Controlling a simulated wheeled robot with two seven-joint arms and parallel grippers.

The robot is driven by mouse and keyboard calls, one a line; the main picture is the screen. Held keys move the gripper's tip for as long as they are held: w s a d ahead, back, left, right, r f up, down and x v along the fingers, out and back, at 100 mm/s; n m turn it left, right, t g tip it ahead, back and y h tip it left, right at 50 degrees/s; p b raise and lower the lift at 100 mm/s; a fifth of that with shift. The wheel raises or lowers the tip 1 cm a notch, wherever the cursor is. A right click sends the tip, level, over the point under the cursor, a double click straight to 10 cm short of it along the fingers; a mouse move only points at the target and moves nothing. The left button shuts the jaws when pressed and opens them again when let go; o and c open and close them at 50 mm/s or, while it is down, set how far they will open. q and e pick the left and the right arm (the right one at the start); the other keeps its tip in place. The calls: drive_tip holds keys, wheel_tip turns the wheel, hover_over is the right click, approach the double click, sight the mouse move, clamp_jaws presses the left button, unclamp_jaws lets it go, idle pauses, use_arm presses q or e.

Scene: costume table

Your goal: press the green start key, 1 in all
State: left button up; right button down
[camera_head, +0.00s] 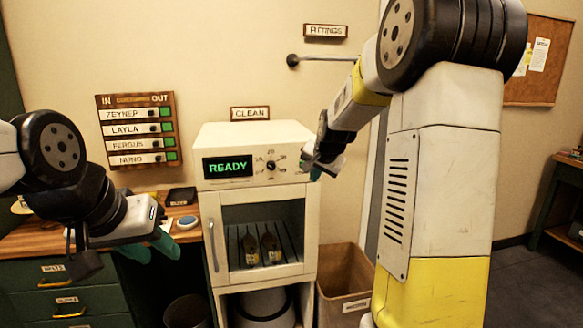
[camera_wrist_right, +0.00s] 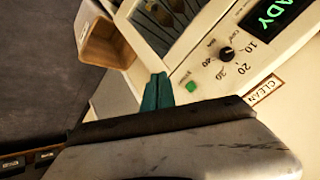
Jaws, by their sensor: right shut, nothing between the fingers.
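My right gripper (camera_head: 316,172) is shut and empty at the panel's right end. Its teal fingertips (camera_wrist_right: 158,90) appear just beside the key in the wrist view; I cannot tell whether they touch the panel. The display (camera_head: 228,167) reads READY in green. My left gripper (camera_head: 153,248) hangs at the left, empty, its teal fingers apart.
The cabinet (camera_head: 209,131) has a black dial (camera_head: 271,165) and a glazed door (camera_head: 262,210) with two bottles (camera_head: 270,247) behind it. A wooden bin (camera_head: 345,280) stands to its right. A wooden desk (camera_head: 40,240) with a blue round button (camera_head: 187,222) stands left.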

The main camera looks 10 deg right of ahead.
drive_tip(key=shift+m+t+h, duration=0.3)
drive_tip(key=w, duration=0.1)
drive_tip(key=w+f, duration=0.2)
drive_tip(key=w, duration=0.1)
drive_tip(key=shift+w+d, duration=0.1)
drive_tip(key=shift+d, duration=0.25)
drive_tip(key=w, duration=0.8)
drive_tip(key=shift+w+a, duration=0.2)
drive_tip(key=shift+w, duration=0.15)
drive_tip(key=shift+w, duration=0.15)
idle(1.3)
drive_tip(key=shift+w, duration=0.3)
drive_tip(key=shift+w, duration=0.45)
idle(0.6)
drive_tip(key=shift+s, duration=0.9)
